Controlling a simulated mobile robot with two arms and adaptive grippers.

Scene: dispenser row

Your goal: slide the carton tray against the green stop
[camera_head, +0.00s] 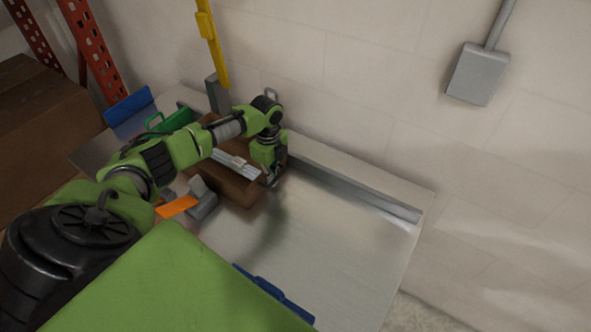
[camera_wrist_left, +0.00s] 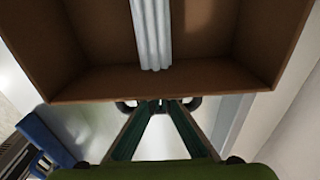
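The carton tray (camera_head: 236,192) is a brown open-topped box on the metal table, with light ribbed strips inside. The tray's inside and near wall fill the top of the left wrist view (camera_wrist_left: 190,80). A green piece (camera_head: 178,119), which looks like the green stop, stands behind and left of the tray, partly covered by my arm. I cannot tell the gap between them. My left gripper (camera_head: 270,180) is at the tray's right end. In the left wrist view its fingers (camera_wrist_left: 158,103) converge at the outside of the tray wall; contact is unclear. My right gripper is not in view.
An orange piece (camera_head: 177,206) and a grey block (camera_head: 202,199) lie left of the tray. A blue piece (camera_head: 272,291) is at the table's near edge. A metal rail (camera_head: 350,187) runs along the wall side. The table (camera_head: 330,240) right of the tray is clear.

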